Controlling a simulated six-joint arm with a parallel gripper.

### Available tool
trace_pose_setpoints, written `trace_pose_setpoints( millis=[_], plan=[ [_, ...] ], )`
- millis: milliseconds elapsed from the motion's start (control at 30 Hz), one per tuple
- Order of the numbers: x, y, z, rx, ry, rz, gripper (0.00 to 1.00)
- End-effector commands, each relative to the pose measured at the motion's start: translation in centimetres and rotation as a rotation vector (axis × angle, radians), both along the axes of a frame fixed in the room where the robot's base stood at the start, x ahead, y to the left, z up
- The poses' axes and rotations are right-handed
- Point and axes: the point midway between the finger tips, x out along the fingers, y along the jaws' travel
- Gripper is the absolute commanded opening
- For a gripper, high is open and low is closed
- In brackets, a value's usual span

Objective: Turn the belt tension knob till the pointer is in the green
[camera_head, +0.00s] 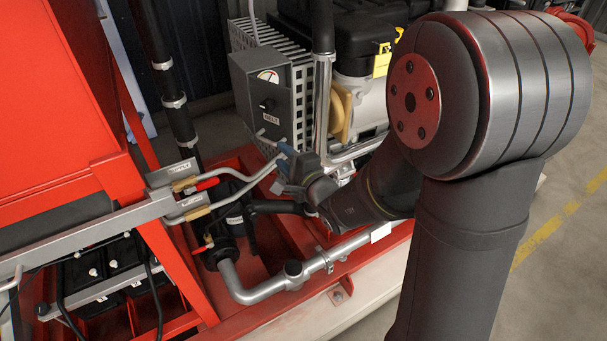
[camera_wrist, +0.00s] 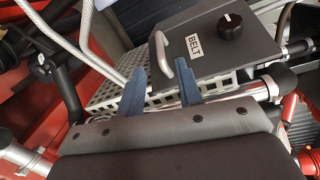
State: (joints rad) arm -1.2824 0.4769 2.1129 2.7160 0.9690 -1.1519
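The belt tension knob (camera_head: 267,104) is a small black knob on the front of a grey box (camera_head: 279,122) in the head view. A round gauge (camera_head: 268,76) with a white face sits above it. The gauge shows red and some green, but the pointer's exact place is too small to tell. In the wrist view the black knob (camera_wrist: 231,25) has a white mark and stands at the upper right, next to a "BELT" label (camera_wrist: 194,45).
White perforated guard metal (camera_wrist: 110,93) lies behind the fingers. Hoses and red-handled valves (camera_head: 205,184) stand left of my gripper in the head view. A silver pipe (camera_head: 290,276) runs below.

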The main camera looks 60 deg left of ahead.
Motion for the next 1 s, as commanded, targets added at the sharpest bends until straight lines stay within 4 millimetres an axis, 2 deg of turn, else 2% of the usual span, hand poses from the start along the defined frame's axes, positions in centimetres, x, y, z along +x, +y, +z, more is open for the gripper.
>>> trace_pose_setpoints(
  millis=[100,333,500,800,967,1000],
  plan=[
    [0.3,-3.0,0.3,-0.001,0.0,-0.003,0.32],
    [0.5,-7.1,0.6,0.0,-0.001,-0.002,0.32],
    [0.5,-8.4,0.7,-0.001,0.0,0.0,0.32],
    [0.5,-8.6,0.7,-0.001,0.0,0.001,0.32],
    [1.1,-7.6,1.1,0.018,-0.006,0.019,0.01],
    [1.6,-6.8,1.3,0.035,-0.012,0.035,0.0]
  ],
)
